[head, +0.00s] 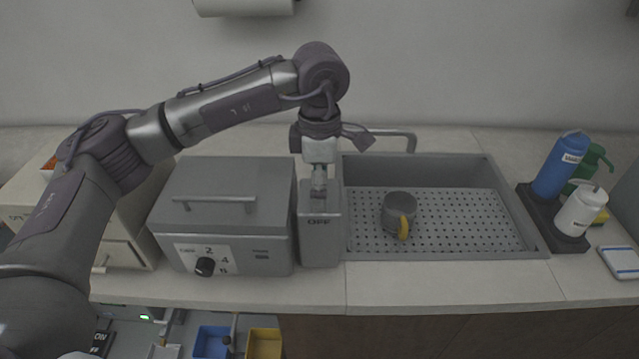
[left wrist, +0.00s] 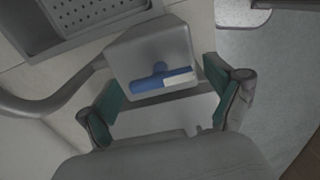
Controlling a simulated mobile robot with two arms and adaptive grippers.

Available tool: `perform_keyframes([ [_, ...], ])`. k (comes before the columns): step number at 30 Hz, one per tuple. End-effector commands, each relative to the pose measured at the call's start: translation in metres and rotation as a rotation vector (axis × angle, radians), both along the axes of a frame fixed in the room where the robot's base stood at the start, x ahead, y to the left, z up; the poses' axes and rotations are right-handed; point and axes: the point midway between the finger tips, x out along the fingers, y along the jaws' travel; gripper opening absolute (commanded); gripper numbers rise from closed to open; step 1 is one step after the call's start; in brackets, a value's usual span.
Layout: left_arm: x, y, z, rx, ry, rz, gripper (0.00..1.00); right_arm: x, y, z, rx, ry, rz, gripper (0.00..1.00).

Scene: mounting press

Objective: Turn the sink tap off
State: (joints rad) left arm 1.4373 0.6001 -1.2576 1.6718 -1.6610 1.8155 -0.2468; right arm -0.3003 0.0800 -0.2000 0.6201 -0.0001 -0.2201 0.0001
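The tap's curved grey spout (head: 392,133) reaches over the left back of the sink (head: 520,220). It also shows at the left in the left wrist view (left wrist: 45,107). A grey block marked OFF (head: 320,245) stands at the sink's left edge. In the left wrist view, a grey block (left wrist: 150,45) carries a small blue and white lever (left wrist: 160,80). My left gripper (head: 327,140) points down above and behind the block marked OFF. In the wrist view its green-padded fingers (left wrist: 163,100) are wide apart with the lever between them, apparently not gripped.
A grey mug (head: 399,207) with a yellow handle stands in the sink. A grey press box (head: 225,205) with a dial is left of the block. Bottles (head: 560,165) stand on a dark tray at right. The front counter strip is clear.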

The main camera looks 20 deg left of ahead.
Motion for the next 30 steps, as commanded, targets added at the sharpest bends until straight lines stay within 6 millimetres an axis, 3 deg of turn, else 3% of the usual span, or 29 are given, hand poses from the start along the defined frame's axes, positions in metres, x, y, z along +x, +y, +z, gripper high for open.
perform_keyframes([
  [10,0.000,0.000,0.009,0.000,0.000,-0.001,0.92,0.000,-0.001,0.000,-0.001,0.000,0.001,1.00],
  [24,0.000,-0.001,0.100,-0.001,-0.001,-0.001,0.92,0.000,0.000,0.000,0.000,0.000,0.000,1.00],
  [30,0.000,0.000,0.118,0.000,0.000,0.000,0.92,0.000,0.000,0.000,0.000,0.000,0.000,1.00],
])
